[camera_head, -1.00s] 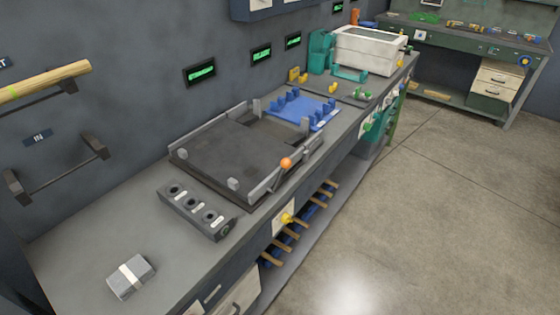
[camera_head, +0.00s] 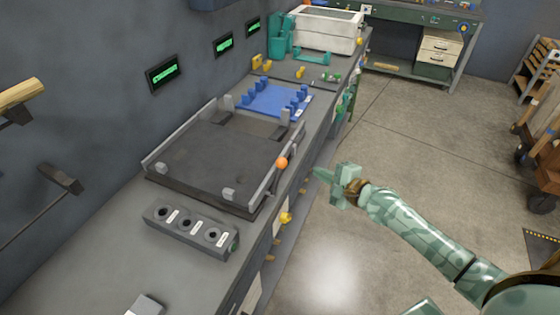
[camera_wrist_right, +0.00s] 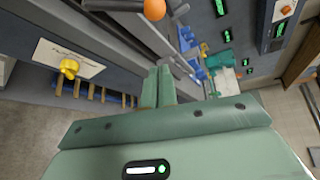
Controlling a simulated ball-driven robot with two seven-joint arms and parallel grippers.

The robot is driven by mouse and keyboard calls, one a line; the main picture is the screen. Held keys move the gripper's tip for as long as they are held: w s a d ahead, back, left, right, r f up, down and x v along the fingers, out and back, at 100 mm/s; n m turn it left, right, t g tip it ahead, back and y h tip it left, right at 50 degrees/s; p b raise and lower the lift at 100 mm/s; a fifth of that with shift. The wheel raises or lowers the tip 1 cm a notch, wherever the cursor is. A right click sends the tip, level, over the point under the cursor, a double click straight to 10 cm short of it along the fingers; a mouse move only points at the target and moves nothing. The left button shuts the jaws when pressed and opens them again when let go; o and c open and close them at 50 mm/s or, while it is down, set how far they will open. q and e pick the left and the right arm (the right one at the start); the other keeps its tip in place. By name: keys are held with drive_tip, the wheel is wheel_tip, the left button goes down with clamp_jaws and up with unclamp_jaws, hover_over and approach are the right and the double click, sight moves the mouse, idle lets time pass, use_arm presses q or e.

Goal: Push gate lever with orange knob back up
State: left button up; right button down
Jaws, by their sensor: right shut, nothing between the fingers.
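The orange knob (camera_head: 281,162) sits at the right, aisle-side edge of the dark tray-like fixture (camera_head: 210,160) on the bench, beside its grey side rail (camera_head: 262,190). A short dark lever seems to run down from the knob; its exact tilt is hard to tell. In the right wrist view the orange knob (camera_wrist_right: 154,9) shows at the top edge, beyond the fingertips. My right gripper (camera_head: 318,173) is shut and empty, over the aisle to the right of the knob and apart from it. Its closed fingers (camera_wrist_right: 158,70) show in the wrist view. My left gripper is out of view.
A block with three round holes (camera_head: 190,232) stands in front of the fixture, and a blue fixture (camera_head: 275,101) behind it. A yellow knob (camera_head: 286,217) sticks out from the bench front, also seen in the wrist view (camera_wrist_right: 69,67). The aisle floor (camera_head: 400,140) is open.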

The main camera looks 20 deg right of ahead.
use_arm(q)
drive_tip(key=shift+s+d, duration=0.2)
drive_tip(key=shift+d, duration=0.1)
use_arm(e)
drive_tip(key=shift+s+d+f+m, duration=0.1)
drive_tip(key=shift+m, duration=0.7)
drive_tip(key=b+x, duration=0.4)
drive_tip(key=x, duration=0.6)
use_arm(q)
drive_tip(key=p, duration=0.3)
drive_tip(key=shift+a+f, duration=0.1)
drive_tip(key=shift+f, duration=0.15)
use_arm(e)
drive_tip(key=s+a+r, duration=0.1)
drive_tip(key=a+r, duration=0.1)
drive_tip(key=a, duration=0.1)
drive_tip(key=shift+s, duration=0.35)
